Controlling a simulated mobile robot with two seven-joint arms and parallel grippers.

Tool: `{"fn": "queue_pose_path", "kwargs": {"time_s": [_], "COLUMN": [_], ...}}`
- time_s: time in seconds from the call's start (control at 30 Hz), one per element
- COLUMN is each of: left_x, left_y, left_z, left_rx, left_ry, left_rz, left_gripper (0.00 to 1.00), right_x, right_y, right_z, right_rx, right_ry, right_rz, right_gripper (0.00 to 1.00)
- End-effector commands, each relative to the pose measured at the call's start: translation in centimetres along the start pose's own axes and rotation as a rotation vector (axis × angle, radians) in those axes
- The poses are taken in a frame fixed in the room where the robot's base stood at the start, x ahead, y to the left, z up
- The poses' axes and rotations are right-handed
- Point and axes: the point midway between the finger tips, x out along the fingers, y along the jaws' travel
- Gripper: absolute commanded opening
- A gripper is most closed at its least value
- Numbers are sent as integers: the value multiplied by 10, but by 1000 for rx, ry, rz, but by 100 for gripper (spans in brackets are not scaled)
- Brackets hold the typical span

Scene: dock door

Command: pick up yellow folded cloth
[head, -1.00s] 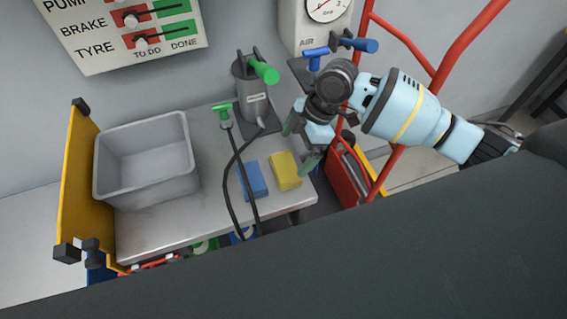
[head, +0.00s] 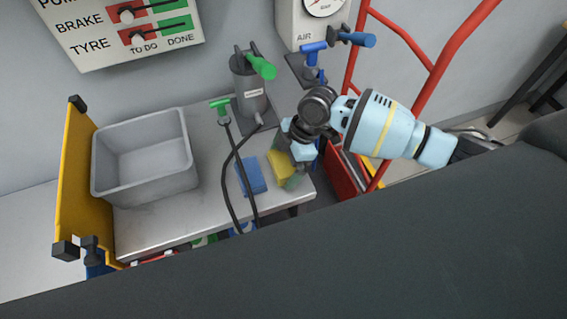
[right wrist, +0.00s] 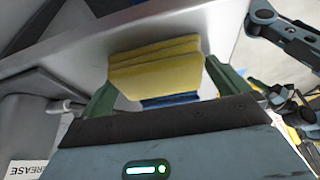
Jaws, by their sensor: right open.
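The yellow folded cloth (head: 279,165) lies on the metal bench top, right of a blue folded cloth (head: 252,176). My right gripper (head: 288,170) is over the yellow cloth and partly hides it in the head view. In the right wrist view the yellow cloth (right wrist: 156,68) shows as stacked folds between the two green fingers of my right gripper (right wrist: 160,90), which are spread apart on either side of it. The blue cloth (right wrist: 168,101) shows just beyond it. My left gripper is not in view.
A grey bin (head: 145,160) stands on the bench (head: 160,223) at left, beside a yellow panel (head: 75,185). A grey pump (head: 248,85) with a green handle stands behind the cloths; black hoses run beside the blue cloth. A red-framed trolley (head: 432,85) is at right.

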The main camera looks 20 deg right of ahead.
Motion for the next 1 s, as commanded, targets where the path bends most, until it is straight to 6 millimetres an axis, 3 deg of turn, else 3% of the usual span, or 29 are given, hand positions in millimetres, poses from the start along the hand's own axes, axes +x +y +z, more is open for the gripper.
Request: {"fn": "queue_pose_path", "kwargs": {"time_s": [0.1,0.33,0.73,1.0], "left_x": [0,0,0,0], "left_y": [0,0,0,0], "left_z": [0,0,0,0], "left_rx": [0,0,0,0], "left_ry": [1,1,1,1], "left_rz": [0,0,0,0], "left_gripper": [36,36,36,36], "right_x": [0,0,-7,-35], "right_y": [0,0,1,-2], "right_z": [0,0,-2,-15], "right_rx": [0,0,0,-1], "right_ry": [0,0,0,-1], "right_rz": [0,0,2,1], "right_gripper": [99,69,68,68]}}
